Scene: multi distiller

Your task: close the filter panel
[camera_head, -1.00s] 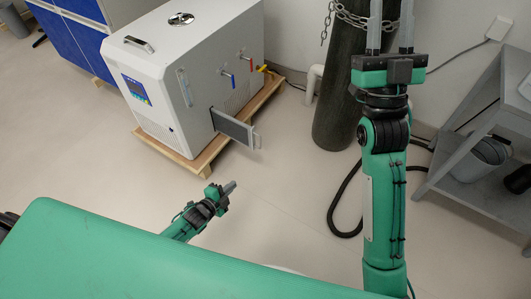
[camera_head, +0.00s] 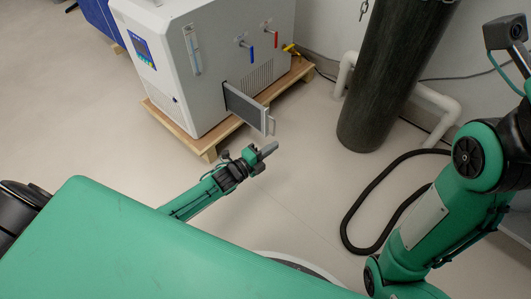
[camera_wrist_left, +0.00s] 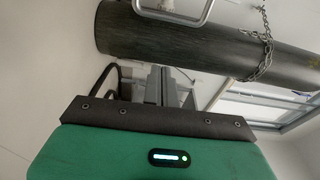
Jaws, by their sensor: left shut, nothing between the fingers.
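The filter panel (camera_head: 245,108) is a grey flap with a handle at its outer edge. It stands open, sticking out from the side of the white machine (camera_head: 205,55). My left gripper (camera_head: 268,149) is shut and empty, just below and in front of the panel's handle end, apart from it in the head view. In the left wrist view the shut fingers (camera_wrist_left: 158,86) point towards a dark cylinder, with a pale looped bar, probably the panel's handle (camera_wrist_left: 176,14), at the top. My right arm is at the right; its gripper is out of view.
The machine stands on a wooden pallet (camera_head: 212,150). A dark gas cylinder (camera_head: 385,80) stands against the wall, with a white pipe (camera_head: 437,103) and a black hose (camera_head: 352,208) on the floor nearby. The floor between my left gripper and the hose is clear.

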